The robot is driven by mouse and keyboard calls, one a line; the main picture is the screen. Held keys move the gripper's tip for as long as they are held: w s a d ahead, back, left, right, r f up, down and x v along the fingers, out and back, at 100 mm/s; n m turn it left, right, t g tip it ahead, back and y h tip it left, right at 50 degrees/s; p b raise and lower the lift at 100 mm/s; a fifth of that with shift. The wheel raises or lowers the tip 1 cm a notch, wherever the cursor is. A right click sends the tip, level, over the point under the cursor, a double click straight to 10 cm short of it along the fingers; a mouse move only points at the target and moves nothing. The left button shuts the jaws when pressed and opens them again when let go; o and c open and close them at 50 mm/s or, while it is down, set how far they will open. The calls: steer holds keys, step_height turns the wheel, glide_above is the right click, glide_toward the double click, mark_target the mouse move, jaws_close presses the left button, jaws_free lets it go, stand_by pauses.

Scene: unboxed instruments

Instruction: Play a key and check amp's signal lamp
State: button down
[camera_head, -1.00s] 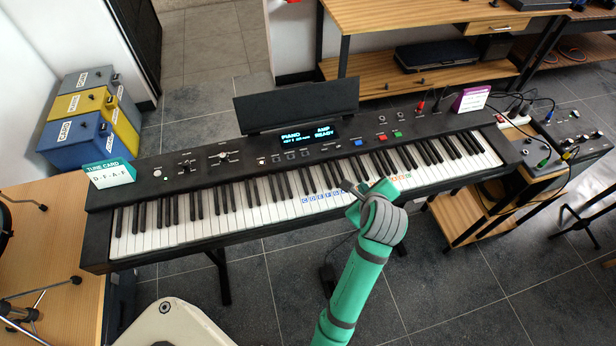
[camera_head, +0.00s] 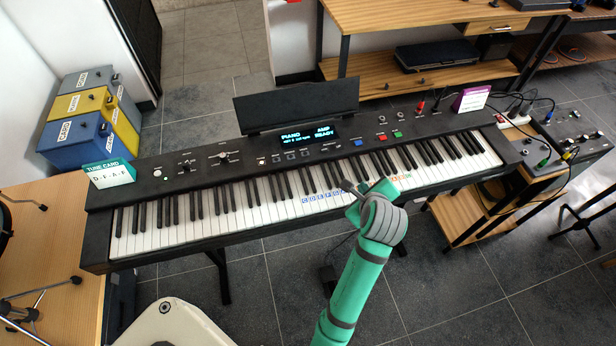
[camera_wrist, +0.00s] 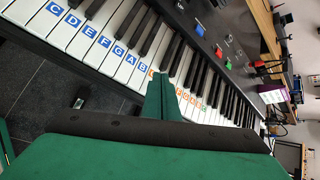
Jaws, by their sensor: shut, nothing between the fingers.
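A long black keyboard (camera_head: 130,200) on a stand has white and black keys (camera_head: 260,210). Its display (camera_head: 306,136) shows lit text reading "PIANO" and "AMP READY". Blue letter labels C to B (camera_wrist: 97,34) mark several white keys, and orange labels (camera_wrist: 188,98) mark the keys after them. My gripper (camera_head: 347,186) is shut and empty over the labelled keys. In the wrist view its tips (camera_wrist: 172,72) are near the first orange label; I cannot tell if they touch a key. A black box with knobs and cables (camera_head: 572,128) stands at the right; no clear amp lamp is identifiable.
A tune card (camera_head: 108,174) reading D, E, A, F stands at the keyboard's left end. A purple-and-white card (camera_head: 470,99) stands at its right end. Stacked cases (camera_head: 90,115) are at left, and a wooden desk (camera_head: 400,18) is behind. Cables run at the right.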

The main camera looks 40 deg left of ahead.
steer(key=shift+f, duration=0.15)
stand_by(0.4)
steer(key=shift+f, duration=0.3)
steer(key=shift+f, duration=0.4)
stand_by(0.7)
steer(key=shift+r, duration=0.9)
step_height(320, 180, up, 6)
stand_by(0.5)
stand_by(1.1)
